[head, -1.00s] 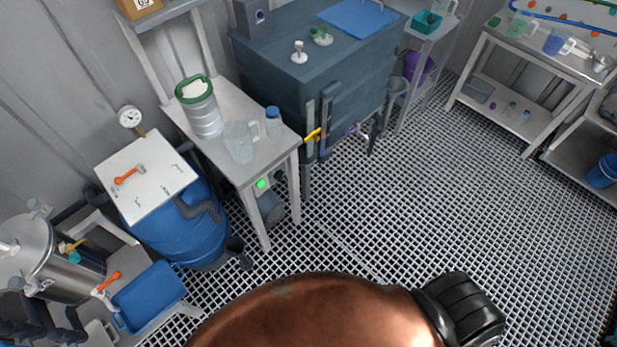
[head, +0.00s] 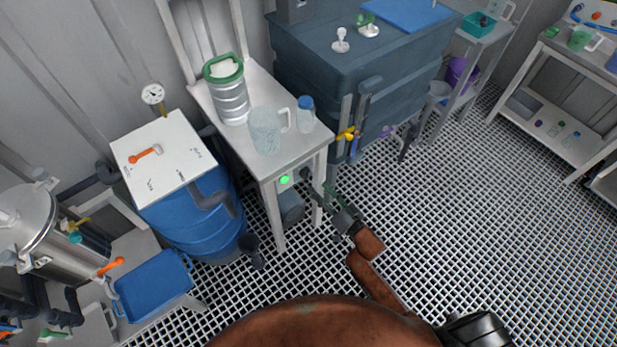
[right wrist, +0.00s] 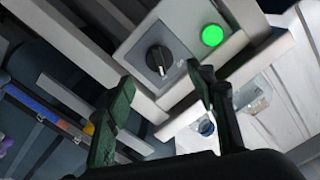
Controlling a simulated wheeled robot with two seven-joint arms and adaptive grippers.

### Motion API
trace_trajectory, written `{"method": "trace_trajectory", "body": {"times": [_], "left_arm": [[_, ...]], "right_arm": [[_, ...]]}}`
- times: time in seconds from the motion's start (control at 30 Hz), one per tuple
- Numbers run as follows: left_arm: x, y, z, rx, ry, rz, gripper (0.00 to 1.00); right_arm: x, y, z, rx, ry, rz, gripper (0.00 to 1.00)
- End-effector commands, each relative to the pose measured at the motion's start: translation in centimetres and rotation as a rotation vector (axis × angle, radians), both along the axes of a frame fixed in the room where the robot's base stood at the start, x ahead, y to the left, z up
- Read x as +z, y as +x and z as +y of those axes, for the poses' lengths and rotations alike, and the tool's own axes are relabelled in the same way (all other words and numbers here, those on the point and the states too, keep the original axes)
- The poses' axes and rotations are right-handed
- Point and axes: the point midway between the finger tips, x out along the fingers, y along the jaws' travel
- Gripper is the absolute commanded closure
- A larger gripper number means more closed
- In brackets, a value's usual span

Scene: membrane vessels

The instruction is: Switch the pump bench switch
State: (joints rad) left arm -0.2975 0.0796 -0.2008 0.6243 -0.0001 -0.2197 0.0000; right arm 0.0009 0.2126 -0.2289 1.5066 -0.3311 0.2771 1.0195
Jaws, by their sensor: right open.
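The pump bench switch is a black rotary knob (right wrist: 158,60) on a grey switch box (right wrist: 135,50), next to a lit green lamp (right wrist: 212,35). In the head view the green lamp (head: 285,180) shows under the front of the white bench (head: 290,158); the knob is too small to make out there. My right gripper (head: 318,184) is at the bench front, just right of the lamp. In the right wrist view its two green-tipped fingers (right wrist: 163,80) are apart and empty, with the knob between and beyond them. Contact with the knob cannot be told. My left gripper is not in view.
On the bench stand a green-lidded canister (head: 228,95), a clear jug (head: 266,130) and a blue-capped bottle (head: 306,114). A blue drum (head: 195,225) stands left of the bench, and a dark tank (head: 350,70) with a yellow valve stands right.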

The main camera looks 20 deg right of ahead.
Motion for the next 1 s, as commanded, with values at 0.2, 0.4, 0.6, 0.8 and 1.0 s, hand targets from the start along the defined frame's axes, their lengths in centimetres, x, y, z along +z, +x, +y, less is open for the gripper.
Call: {"method": "trace_trajectory", "body": {"times": [0.2, 0.4, 0.6, 0.8, 1.0], "left_arm": [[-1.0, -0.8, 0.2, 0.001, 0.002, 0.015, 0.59], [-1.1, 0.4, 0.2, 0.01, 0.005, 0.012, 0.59], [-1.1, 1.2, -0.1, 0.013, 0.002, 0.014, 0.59], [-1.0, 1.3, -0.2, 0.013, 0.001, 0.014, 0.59], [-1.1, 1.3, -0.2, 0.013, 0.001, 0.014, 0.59]], "right_arm": [[-0.2, 3.2, 1.2, 0.0, 0.0, -0.001, 0.49], [-0.2, 5.7, 2.1, -0.001, -0.002, 0.0, 0.49], [-0.1, 6.7, 2.4, -0.002, -0.001, 0.002, 0.49], [-0.1, 6.7, 2.4, -0.002, -0.002, 0.002, 0.49], [-0.1, 6.7, 2.4, -0.002, -0.002, 0.002, 0.61]]}}
